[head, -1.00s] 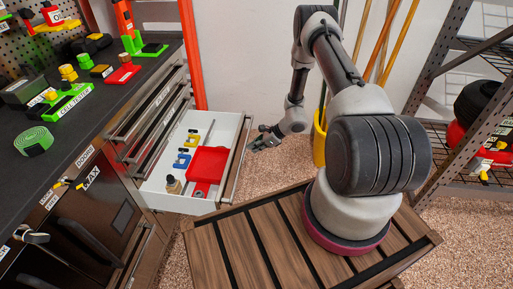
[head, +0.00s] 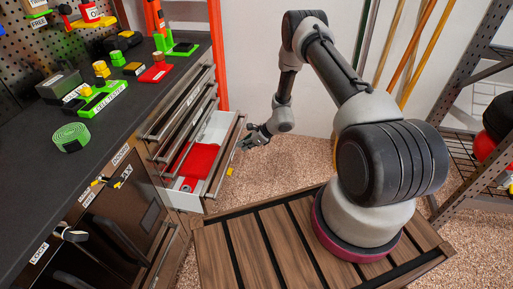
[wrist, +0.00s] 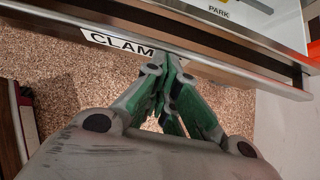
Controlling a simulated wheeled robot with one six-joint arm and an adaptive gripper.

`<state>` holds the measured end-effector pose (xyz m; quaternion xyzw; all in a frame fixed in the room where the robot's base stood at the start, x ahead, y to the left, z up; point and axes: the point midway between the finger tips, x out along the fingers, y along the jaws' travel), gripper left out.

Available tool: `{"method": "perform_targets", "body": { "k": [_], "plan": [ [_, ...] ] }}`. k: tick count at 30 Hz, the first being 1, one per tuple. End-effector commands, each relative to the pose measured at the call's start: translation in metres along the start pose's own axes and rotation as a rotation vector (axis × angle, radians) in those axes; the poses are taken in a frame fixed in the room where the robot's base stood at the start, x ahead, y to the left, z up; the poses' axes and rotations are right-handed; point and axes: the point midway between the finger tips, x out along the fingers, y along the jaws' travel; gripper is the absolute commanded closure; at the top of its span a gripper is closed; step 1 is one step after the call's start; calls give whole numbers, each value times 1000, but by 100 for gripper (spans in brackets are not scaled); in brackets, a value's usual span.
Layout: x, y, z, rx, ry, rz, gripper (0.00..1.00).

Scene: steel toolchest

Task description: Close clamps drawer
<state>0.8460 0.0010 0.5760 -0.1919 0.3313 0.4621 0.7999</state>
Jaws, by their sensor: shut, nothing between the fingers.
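The clamps drawer (head: 228,152) is partly open in the head view, with white inner walls and a red tray (head: 201,160) inside. Its dark front panel has a steel rail along the top. In the wrist view the drawer front (wrist: 224,72) bears a white label reading "CLAM" (wrist: 118,43); the rest is hidden behind my fingers. My gripper (head: 247,139) is at the outer side of the drawer front. In the wrist view my gripper (wrist: 170,62) is shut and empty, its tips at the front beside the label; contact is hard to confirm.
Other drawers with steel rails (head: 185,105) sit above it in the chest. The dark worktop (head: 120,105) holds tools and a green coil (head: 71,137). My wooden-slatted base stands close to the chest. A metal shelf (head: 462,140) is at right.

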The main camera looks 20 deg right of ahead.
Motion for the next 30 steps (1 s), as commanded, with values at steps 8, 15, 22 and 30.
{"method": "perform_targets", "body": {
  "k": [8, 15, 22, 30],
  "plan": [
    [54, 2, 54, -4, -2, 3, 100],
    [86, 1, 86, -1, -2, 1, 100],
    [103, 0, 103, 0, -2, 0, 100],
    [102, -1, 102, 2, -1, 0, 100]
  ]
}}
